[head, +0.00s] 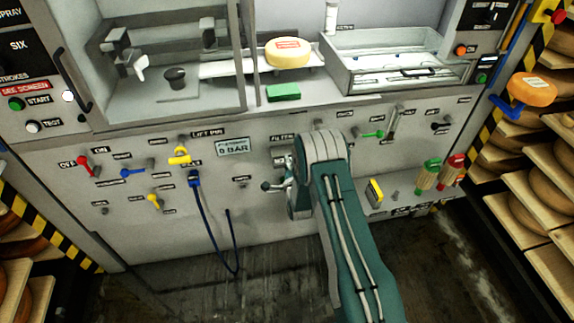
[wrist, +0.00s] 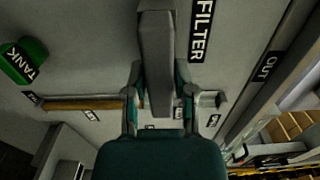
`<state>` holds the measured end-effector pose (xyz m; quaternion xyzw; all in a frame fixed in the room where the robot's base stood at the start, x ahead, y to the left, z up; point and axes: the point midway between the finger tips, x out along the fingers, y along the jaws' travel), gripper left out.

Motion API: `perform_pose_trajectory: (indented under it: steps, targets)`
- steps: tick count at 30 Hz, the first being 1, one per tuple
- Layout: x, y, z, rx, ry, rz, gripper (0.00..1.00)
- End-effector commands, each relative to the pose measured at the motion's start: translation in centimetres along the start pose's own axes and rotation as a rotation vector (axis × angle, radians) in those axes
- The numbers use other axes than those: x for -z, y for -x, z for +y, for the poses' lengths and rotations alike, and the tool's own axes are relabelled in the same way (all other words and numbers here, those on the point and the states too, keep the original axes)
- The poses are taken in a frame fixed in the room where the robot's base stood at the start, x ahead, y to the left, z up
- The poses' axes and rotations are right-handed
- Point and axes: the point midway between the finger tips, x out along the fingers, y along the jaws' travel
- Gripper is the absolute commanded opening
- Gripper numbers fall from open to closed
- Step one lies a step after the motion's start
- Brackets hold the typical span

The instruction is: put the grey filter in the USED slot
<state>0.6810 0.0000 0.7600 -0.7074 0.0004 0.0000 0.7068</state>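A long grey block, which appears to be the grey filter (wrist: 156,55), stands out near the FILTER label (wrist: 201,30) in the wrist view. My gripper (wrist: 159,82) has one finger on each side of its lower part. The fingertips are very close to its sides; I cannot tell whether they press on it. In the head view my gripper (head: 279,186) is at the panel, just below the FILTER label, partly hidden by my arm. The filter is not clearly visible there. I cannot make out a label reading USED in either view.
The panel (head: 225,215) carries several levers and knobs around my gripper. A blue hose (head: 205,228) hangs to the left. A yellow block (head: 375,191) is on a low ledge to the right. A cheese wheel (head: 288,53) and a green block (head: 283,92) are above.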

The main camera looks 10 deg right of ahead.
Motion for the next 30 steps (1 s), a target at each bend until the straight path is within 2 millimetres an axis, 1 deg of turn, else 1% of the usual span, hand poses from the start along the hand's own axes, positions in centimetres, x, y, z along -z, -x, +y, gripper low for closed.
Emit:
perform_pose_trajectory:
  steps: [1,2,12,16,20,27,30]
  targets:
    - [0.0,0.0,0.0,0.000,0.000,0.000,0.66]
    - [0.0,0.0,0.0,0.000,0.000,0.000,0.70]
    - [0.0,0.1,0.0,-0.001,0.000,0.000,0.70]
    - [0.0,0.8,0.1,-0.002,0.000,0.000,0.70]
    - [0.0,2.8,0.1,-0.005,0.000,0.000,0.70]
    - [0.0,7.9,0.2,-0.004,0.001,0.000,0.70]
    - [-0.1,9.7,0.2,-0.005,0.001,0.000,0.70]
